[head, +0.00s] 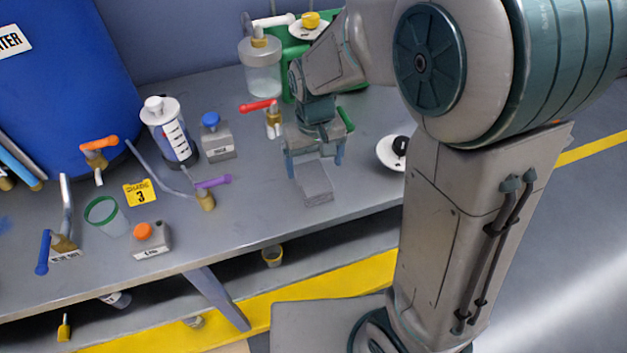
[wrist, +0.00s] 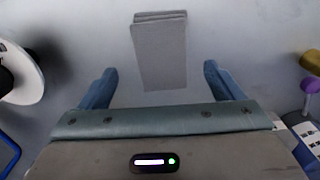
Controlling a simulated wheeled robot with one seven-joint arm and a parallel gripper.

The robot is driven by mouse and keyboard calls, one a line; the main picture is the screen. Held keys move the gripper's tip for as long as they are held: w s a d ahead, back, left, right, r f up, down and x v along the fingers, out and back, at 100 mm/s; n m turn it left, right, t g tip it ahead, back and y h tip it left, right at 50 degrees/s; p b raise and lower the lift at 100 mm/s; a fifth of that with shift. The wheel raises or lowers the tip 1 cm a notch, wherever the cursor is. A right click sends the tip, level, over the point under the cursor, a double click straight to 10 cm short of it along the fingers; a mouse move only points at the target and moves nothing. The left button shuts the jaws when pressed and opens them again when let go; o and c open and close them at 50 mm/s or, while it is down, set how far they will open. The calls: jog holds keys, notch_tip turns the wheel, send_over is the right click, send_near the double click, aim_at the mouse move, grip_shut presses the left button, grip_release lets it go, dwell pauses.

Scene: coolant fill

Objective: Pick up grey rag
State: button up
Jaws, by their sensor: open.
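The grey rag (head: 313,182) lies folded and flat on the grey bench, near its front edge in the head view. In the wrist view the rag (wrist: 159,52) shows as a layered grey rectangle ahead of the fingertips and roughly between their lines. My gripper (head: 315,164) is above the bench with its blue fingers spread apart, at the back end of the rag. In the wrist view my gripper (wrist: 158,72) is open, with nothing between its fingers. I cannot tell its exact height above the rag.
A red-handled valve (head: 272,122) stands behind and left of my gripper. A purple-handled valve (head: 206,198) is to the left. A white disc with a black knob (head: 386,153) is to the right. The bench (head: 270,218) is clear left and front of the rag.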

aim_at(313, 179)
notch_tip(313, 179, down, 5)
jog(key=shift+s+r, duration=0.1)
jog(key=shift+s, duration=0.05)
jog(key=shift+a, duration=0.1)
jog(key=c, duration=1.1)
jog(key=shift+o, duration=0.2)
jog(key=shift+r, duration=0.1)
jog(key=shift+r, duration=0.45)
notch_tip(313, 179, up, 3)
jog(key=shift+f, duration=0.1)
jog(key=s+d+r, duration=0.7)
jog(key=s+d, duration=0.1)
jog(key=shift+s+d, duration=0.15)
